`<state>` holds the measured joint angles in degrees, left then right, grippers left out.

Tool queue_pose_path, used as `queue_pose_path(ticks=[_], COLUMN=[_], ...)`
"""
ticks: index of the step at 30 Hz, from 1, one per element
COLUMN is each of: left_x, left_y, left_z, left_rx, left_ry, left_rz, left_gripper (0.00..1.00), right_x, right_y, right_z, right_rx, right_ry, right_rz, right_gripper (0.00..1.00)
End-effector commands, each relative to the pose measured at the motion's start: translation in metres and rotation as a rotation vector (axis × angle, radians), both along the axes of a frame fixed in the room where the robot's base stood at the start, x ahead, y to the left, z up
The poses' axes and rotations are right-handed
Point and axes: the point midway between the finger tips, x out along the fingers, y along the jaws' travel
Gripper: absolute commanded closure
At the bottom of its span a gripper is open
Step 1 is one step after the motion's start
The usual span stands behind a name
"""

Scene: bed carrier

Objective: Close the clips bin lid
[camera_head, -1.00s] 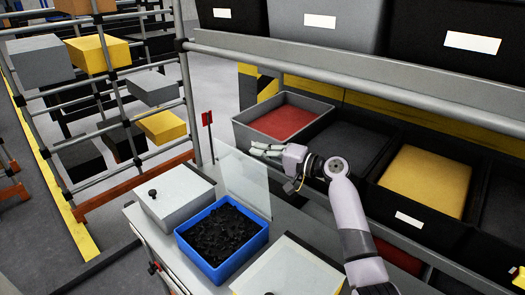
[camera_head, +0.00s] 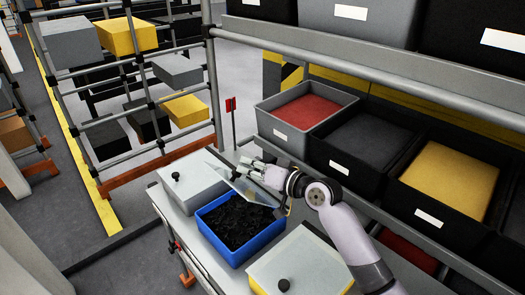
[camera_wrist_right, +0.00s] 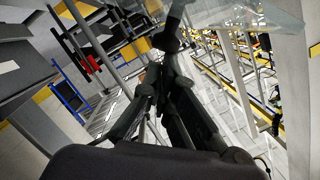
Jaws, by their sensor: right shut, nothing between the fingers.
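The blue clips bin (camera_head: 240,258), filled with dark clips (camera_head: 238,225), sits on the grey work surface. Its clear lid (camera_head: 255,190) is raised at the bin's far side and leans forward over the bin's back part. My right gripper (camera_head: 252,170) is shut and empty at the lid's upper part, on its far side; I cannot tell if it touches. In the right wrist view, the dark fingers (camera_wrist_right: 168,85) are together, and a clear sheet, likely the lid (camera_wrist_right: 255,14), shows at the top. My left gripper is not in view.
Lidded bins with black knobs flank the blue bin: a left one (camera_head: 190,185) and a right one (camera_head: 305,262). A grey bin with red contents (camera_head: 283,128) and black bins stand on the rack behind. A thin red-flagged post (camera_head: 231,105) stands beyond the surface.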

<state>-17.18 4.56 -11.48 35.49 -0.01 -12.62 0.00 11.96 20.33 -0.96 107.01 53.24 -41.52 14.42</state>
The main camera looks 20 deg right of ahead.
Motion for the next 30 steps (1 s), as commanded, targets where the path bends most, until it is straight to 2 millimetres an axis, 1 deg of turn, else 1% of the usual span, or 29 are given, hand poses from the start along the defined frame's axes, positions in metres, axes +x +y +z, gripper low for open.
queue_pose_path(ticks=[1, 6, 9, 15, 19, 24, 30], left_x=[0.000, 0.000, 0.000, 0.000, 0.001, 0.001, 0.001], left_y=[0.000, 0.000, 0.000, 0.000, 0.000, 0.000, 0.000], left_z=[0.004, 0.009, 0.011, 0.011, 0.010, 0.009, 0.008], left_rx=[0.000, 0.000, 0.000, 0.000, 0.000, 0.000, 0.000], left_ry=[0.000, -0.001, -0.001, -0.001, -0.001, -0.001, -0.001], left_rz=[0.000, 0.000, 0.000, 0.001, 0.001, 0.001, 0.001], left_gripper=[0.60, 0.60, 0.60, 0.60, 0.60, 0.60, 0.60], right_x=[-0.004, -0.013, -0.017, -0.024, -0.027, -0.029, -0.030], right_y=[0.009, 0.035, 0.048, 0.068, 0.076, 0.083, 0.086], right_z=[-0.004, -0.024, -0.037, -0.063, -0.077, -0.090, -0.098], right_rx=[-0.042, -0.193, -0.276, -0.427, -0.504, -0.501, -0.499], right_ry=[-0.012, -0.065, -0.094, -0.147, -0.173, -0.173, -0.173], right_rz=[0.004, 0.004, 0.003, 0.002, 0.001, 0.000, -0.001], right_gripper=[1.00, 1.00, 1.00, 1.00, 1.00, 1.00, 1.00])
